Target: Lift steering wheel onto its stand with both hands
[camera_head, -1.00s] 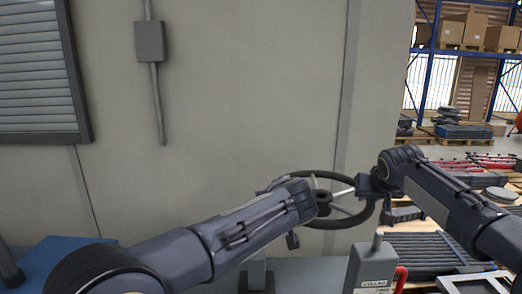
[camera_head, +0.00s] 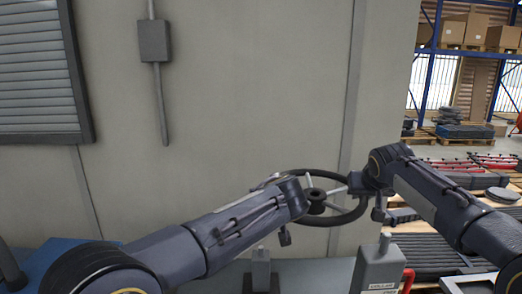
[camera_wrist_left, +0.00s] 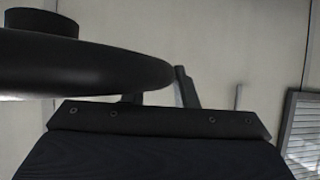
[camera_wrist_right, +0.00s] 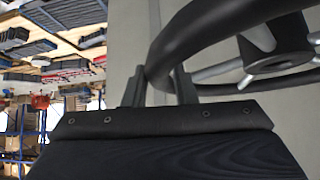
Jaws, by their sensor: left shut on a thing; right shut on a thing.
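The black steering wheel (camera_head: 318,171), with a dark hub and light spokes, is held up in front of the grey wall, tilted. My right gripper (camera_head: 359,184) is shut on its right rim. In the right wrist view the rim (camera_wrist_right: 205,32) runs between the fingers (camera_wrist_right: 160,88). My left gripper is mostly hidden behind its own arm at the wheel's left side. In the left wrist view the rim (camera_wrist_left: 95,68) reaches its fingers (camera_wrist_left: 158,90), shut on it. A short grey post (camera_head: 261,270), possibly the stand, is below and left of the wheel, apart from it.
A grey box with a label (camera_head: 378,268) and a red handle stands below the wheel to the right. The wall (camera_head: 250,90) is close behind. Pallets with dark parts (camera_head: 435,250) fill the right side. A blue surface (camera_head: 65,258) is at lower left.

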